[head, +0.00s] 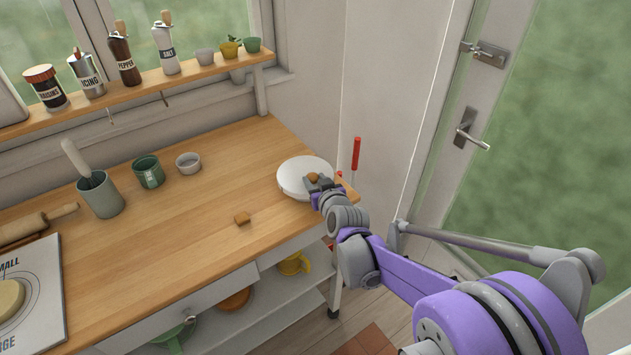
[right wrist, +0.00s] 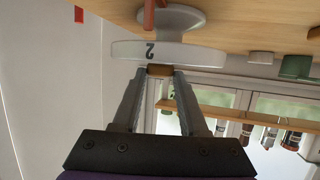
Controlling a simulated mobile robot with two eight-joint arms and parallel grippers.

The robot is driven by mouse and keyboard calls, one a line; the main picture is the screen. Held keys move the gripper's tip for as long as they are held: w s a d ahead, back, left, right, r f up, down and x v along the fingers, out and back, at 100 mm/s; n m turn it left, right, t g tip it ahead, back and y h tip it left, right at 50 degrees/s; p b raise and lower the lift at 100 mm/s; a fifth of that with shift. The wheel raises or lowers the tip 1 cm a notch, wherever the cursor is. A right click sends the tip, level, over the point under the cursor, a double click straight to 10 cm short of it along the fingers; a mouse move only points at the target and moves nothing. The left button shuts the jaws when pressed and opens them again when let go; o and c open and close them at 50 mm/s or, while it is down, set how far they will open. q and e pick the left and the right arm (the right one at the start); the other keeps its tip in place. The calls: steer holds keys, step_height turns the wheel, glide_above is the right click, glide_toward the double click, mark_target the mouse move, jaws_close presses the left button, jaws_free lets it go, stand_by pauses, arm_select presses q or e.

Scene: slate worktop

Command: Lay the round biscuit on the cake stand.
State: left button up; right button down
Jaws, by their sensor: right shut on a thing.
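The round biscuit (head: 313,177) is small and brown. My right gripper (head: 319,184) is shut on it over the white cake stand (head: 291,183) at the right end of the worktop. The right wrist view looks upside down. There the biscuit (right wrist: 160,70) sits between the two fingertips of the right gripper (right wrist: 161,74), at the top face of the cake stand (right wrist: 190,54), which bears a "2". I cannot tell whether the biscuit touches the stand. My left gripper is not in view.
A small brown square piece (head: 242,218) lies on the wooden worktop (head: 200,240). A green mug (head: 148,171), a small pale bowl (head: 188,163) and a utensil pot (head: 101,197) stand at the back left. A red-handled tool (head: 356,153) shows beside the stand. The worktop's middle is largely clear.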

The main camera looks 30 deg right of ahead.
steer(key=shift+c, duration=2.2)
jaws_free()
steer(key=shift+f, duration=0.1)
steer(key=shift+r, duration=0.25)
steer(key=shift+s, duration=0.3)
steer(key=p+v, duration=0.1)
steer(key=v, duration=1)
steer(key=s+a+f+n+g+y, duration=0.1)
steer(key=s+a+f+g, duration=0.3)
steer(key=s+a, duration=0.2)
steer(key=s+a+f+n+g+y, duration=0.1)
steer(key=s+a+f+g, duration=0.3)
steer(key=s, duration=0.6)
steer(key=shift+s+a+f+y, duration=0.35)
steer(key=shift+a+f+y, duration=0.2)
steer(key=shift+a, duration=0.7)
